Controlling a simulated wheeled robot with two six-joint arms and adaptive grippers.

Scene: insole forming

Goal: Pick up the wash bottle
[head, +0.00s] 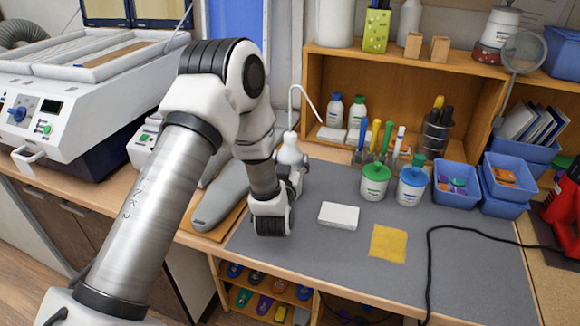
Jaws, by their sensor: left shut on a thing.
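The wash bottle (290,152) is white with a long thin bent spout that curves up and to the right. It is upright near the back left of the grey mat (320,262), in front of the wooden shelf. My left gripper (293,180) is shut on the bottle's lower body, and my wrist hides part of both. The bottle's base is hidden, so I cannot tell whether it touches the mat. My right gripper is not in view.
A white block (338,215) and a yellow cloth (388,243) lie on the mat. A grey insole form (221,197) lies left. A black cable (430,270) crosses the mat's right side.

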